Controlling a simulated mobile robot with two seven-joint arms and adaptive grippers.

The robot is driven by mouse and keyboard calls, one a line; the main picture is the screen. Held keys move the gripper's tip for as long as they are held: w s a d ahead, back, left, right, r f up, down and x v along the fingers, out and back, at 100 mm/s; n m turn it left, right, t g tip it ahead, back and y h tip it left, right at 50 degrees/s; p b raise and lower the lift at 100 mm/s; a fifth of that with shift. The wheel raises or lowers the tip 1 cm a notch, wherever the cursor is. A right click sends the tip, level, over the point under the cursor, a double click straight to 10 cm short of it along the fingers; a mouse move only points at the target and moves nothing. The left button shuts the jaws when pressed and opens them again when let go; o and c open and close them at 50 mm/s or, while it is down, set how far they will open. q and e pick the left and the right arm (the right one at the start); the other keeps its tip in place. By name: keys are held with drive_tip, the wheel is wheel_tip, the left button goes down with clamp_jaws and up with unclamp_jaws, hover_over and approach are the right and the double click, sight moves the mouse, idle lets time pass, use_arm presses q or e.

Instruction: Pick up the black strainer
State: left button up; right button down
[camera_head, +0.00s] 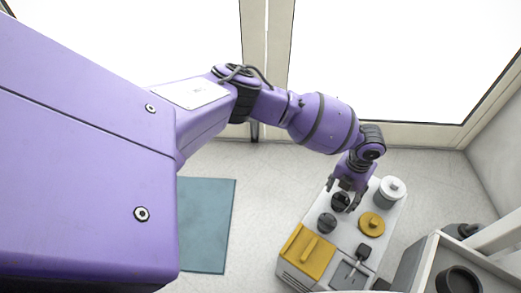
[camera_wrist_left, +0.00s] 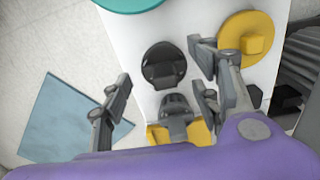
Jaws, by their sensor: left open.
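A black round piece with a raised grip, which looks like the black strainer (camera_head: 341,202), sits on the white top of a compressor unit. In the left wrist view the black strainer (camera_wrist_left: 163,62) lies between the spread fingers, with gaps on both sides. My left gripper (camera_head: 343,194) is open above it, and its fingers partly cover it in the head view. In the wrist view the left gripper (camera_wrist_left: 161,68) holds nothing. A second dark round piece (camera_head: 327,222) sits close by, toward the yellow block. My right gripper is not in view.
A yellow block (camera_head: 308,251) is at the near end. A blue-grey mat (camera_head: 207,225) lies on the floor. A grey cabinet (camera_head: 425,265) stands right.

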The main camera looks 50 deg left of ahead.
use_arm(q)
wheel_tip(320, 180, down, 2)
drive_tip(key=shift+w, duration=0.1)
drive_tip(key=shift+r, duration=0.15)
drive_tip(key=c, duration=0.9)
